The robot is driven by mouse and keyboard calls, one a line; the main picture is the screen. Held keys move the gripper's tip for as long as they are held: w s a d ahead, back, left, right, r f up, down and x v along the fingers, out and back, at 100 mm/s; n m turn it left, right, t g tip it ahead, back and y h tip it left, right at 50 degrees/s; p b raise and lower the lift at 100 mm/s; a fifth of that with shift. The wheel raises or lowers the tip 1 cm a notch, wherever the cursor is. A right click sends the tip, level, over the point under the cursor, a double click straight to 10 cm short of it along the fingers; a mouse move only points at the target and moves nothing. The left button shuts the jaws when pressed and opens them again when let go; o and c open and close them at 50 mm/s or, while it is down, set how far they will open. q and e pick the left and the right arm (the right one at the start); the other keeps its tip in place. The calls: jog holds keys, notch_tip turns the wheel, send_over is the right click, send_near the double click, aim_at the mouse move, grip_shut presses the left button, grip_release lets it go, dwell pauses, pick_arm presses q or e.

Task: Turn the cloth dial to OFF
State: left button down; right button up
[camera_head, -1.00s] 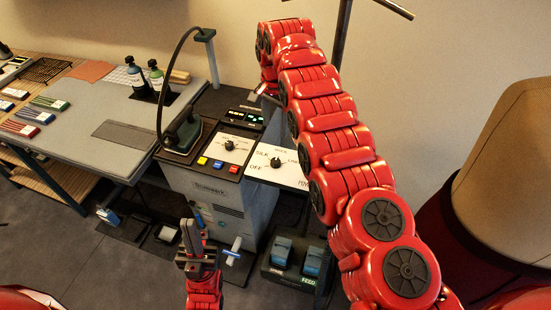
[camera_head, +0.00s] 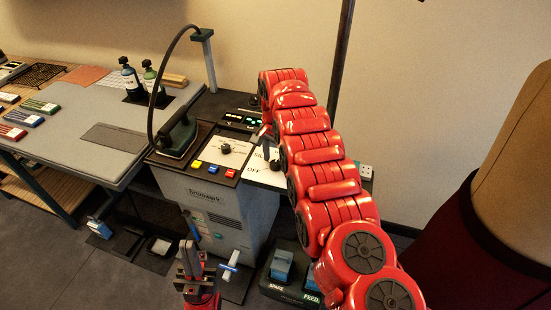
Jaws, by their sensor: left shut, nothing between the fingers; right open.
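The cloth dial (camera_head: 275,164) is a dark knob on a white panel (camera_head: 257,177) on top of the grey ironing station. "OFF" and part of "SILK" can be read on the panel. My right arm covers the panel's right side, so the dial's setting is not clear. My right gripper (camera_head: 267,139) is open just above and behind the dial, partly hidden by its own wrist. I cannot tell whether it touches the dial. My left gripper (camera_head: 189,252) is shut and empty, low in front of the station and away from the dial.
A second dial (camera_head: 225,148) and coloured buttons (camera_head: 213,169) are left of the panel. An iron (camera_head: 177,135) stands beside them. Foot pedals (camera_head: 281,265) are on the floor. A dress form (camera_head: 525,165) stands at the right, and a grey worktable (camera_head: 75,135) at the left.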

jog(key=shift+f, duration=0.15)
grip_shut()
dwell(0.4)
